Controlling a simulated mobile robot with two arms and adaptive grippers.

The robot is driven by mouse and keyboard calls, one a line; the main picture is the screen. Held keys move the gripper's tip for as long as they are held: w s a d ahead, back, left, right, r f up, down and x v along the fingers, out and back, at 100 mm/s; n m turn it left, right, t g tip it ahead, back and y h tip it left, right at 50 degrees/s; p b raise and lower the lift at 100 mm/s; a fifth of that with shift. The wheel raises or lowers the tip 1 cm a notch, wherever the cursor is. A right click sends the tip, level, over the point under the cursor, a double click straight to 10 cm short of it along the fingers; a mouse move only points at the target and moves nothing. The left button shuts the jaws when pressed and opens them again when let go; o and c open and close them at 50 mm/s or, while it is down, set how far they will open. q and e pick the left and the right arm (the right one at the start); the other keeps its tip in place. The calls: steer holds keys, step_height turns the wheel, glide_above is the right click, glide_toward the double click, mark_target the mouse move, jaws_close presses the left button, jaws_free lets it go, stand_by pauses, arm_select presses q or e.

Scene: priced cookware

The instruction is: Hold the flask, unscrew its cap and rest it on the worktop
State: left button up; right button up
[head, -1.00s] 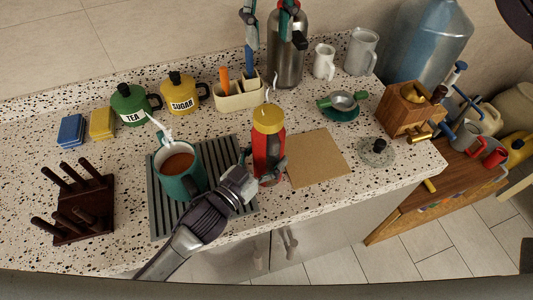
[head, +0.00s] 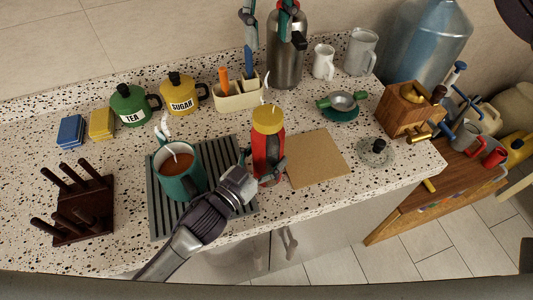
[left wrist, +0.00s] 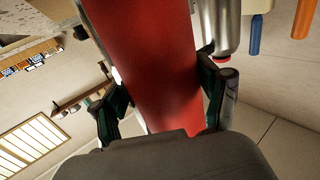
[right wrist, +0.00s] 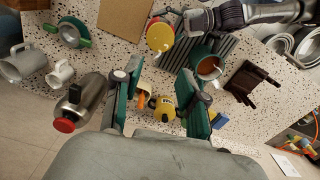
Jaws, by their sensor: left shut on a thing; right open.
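The flask (head: 267,155) has a red body and a yellow cap (head: 267,119) on its top. It is upright at the front of the worktop; I cannot tell if its base touches. My left gripper (head: 264,172) is shut around the flask's lower body. In the left wrist view the red body (left wrist: 155,65) fills the space between its fingers. My right gripper (head: 268,14) is open and empty, behind and above the flask, near the steel dispenser. In the right wrist view the cap (right wrist: 160,36) lies beyond its fingers. A white wisp shows above the cap.
A teal mug (head: 181,187) of brown drink stands on a ridged mat (head: 222,160) left of the flask. A tan board (head: 318,158) lies right of it, bare. The steel dispenser (head: 286,62) and a cream utensil holder (head: 236,98) stand behind. The speckled worktop (head: 115,170) has free patches.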

steer(key=o, duration=0.4)
steer(key=shift+o, duration=1.2)
steer(key=shift+f+m, duration=0.15)
steer(key=shift+m, duration=0.25)
steer(key=shift+o, duration=1.2)
steer(key=shift+f+m, duration=0.2)
steer(key=shift+m, duration=0.4)
steer(key=shift+o, duration=0.6)
steer(key=shift+f+m, duration=0.3)
steer(key=shift+m, duration=0.7)
steer(key=m, duration=1.7)
glide_above(270, 114)
step_height(270, 114, down, 4)
steer(key=f, duration=0.1)
steer(key=shift+m, duration=0.3)
step_height(270, 114, down, 11)
steer(key=shift+f, duration=0.2)
